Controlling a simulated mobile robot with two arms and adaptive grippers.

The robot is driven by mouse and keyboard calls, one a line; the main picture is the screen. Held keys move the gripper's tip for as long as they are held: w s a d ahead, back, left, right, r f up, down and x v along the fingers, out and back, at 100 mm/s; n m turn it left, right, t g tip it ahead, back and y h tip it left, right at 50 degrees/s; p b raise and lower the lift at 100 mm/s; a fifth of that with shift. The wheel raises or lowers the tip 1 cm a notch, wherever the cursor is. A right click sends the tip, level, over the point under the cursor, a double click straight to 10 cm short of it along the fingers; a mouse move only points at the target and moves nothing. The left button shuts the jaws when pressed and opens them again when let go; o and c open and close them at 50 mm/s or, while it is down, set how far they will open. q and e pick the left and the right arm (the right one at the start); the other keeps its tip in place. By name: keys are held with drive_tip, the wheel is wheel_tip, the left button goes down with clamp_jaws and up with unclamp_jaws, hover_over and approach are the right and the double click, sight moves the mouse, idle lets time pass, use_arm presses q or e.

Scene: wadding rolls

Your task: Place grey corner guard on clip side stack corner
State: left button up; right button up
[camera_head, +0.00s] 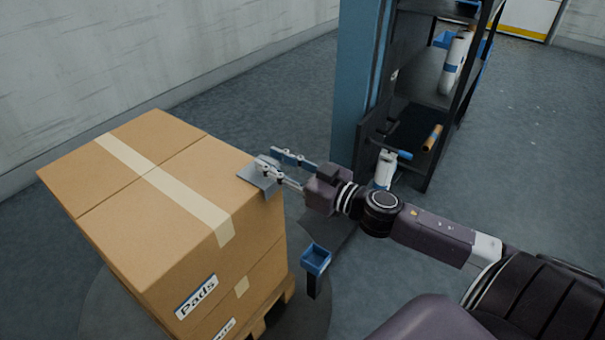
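The grey corner guard (255,177) sits at the right-hand top corner of the carton stack (190,220). Its flat plate appears to lie on the carton top, and a short flange shows down the side. My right gripper (266,157) reaches in from the right at the guard. Its two fingers are spread apart, with the lower finger overlapping the guard plate and the upper one just beyond it. I see no thing clamped between them. Whether a finger touches the guard is unclear. My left gripper is out of view.
The stack has tan tape and a "Pads" label (197,296) and stands on a wooden pallet (270,318). A small blue bin (316,259) on a post stands right of it. A dark shelf rack (420,75) with rolls stands behind my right arm. Floor behind the stack is clear.

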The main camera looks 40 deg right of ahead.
drive_tip(key=p+v, duration=0.1)
drive_tip(key=v, duration=0.9)
drive_tip(key=s+d+f+m+g+h, duration=0.2)
drive_tip(key=f+m+h, duration=0.15)
drive_tip(key=f, duration=0.25)
drive_tip(key=s+d+f+m+g+h, duration=0.1)
drive_tip(key=d+f+m+g+h, duration=0.1)
drive_tip(key=f+h, duration=0.3)
drive_tip(key=s+a+f+n+g+y, duration=0.3)
drive_tip(key=s+a+f+g, duration=0.6)
drive_tip(key=s+a, duration=0.6)
wheel_tip(320, 180, down, 3)
drive_tip(key=shift+s+a+r+n, duration=0.1)
drive_tip(key=shift+s+a+n, duration=0.2)
drive_tip(key=shift+s, duration=0.4)
